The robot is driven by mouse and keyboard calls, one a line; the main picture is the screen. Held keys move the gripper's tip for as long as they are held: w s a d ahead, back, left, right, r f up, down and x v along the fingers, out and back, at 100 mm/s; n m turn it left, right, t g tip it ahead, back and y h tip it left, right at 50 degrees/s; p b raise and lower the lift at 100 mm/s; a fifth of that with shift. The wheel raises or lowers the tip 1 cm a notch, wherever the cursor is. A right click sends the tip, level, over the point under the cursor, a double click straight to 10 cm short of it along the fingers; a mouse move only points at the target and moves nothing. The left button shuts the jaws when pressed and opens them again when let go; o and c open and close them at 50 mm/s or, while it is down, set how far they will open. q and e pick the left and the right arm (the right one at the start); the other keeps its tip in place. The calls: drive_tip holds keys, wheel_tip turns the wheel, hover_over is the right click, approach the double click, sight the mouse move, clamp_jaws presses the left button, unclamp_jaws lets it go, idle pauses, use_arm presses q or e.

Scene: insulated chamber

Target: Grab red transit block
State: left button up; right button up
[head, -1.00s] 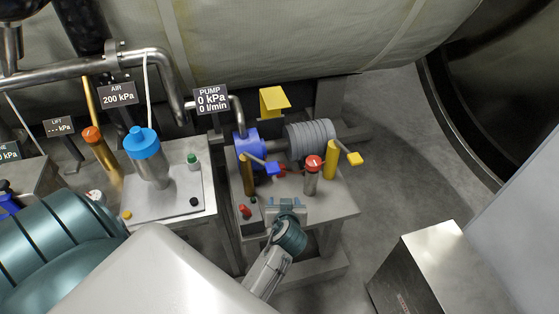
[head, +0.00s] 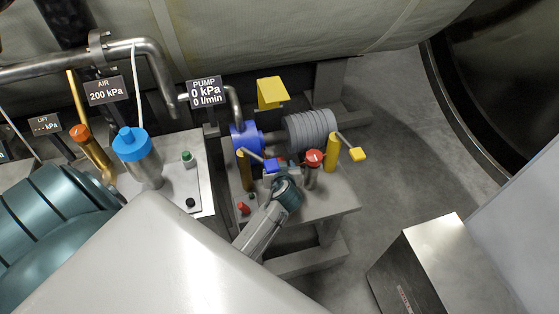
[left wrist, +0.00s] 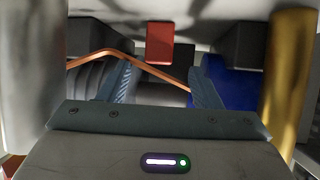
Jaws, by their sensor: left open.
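The red transit block (left wrist: 160,42) shows in the left wrist view as a small red box, ahead of my fingers and centred between them. In the head view it is mostly hidden behind my gripper and the levers. My left gripper (head: 273,173) is over the pump bench, close to the pump's front. In the left wrist view its two blue-grey fingers (left wrist: 162,85) are spread and empty. The block is beyond the fingertips, with a gap that I cannot judge exactly. My right gripper is not in view.
A blue pump (head: 245,137) and ribbed grey motor (head: 310,130) stand behind. Yellow posts (head: 331,152), a blue-tipped lever and a red-topped valve (head: 314,158) crowd my gripper. A copper-coloured line (left wrist: 105,52) crosses behind the fingers.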

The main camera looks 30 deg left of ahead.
use_arm(q)
drive_tip(key=shift+x, duration=1.55)
drive_tip(key=shift+d, duration=0.1)
drive_tip(key=shift+c, duration=0.4)
drive_tip(key=c, duration=1)
drive_tip(key=shift+r, duration=0.1)
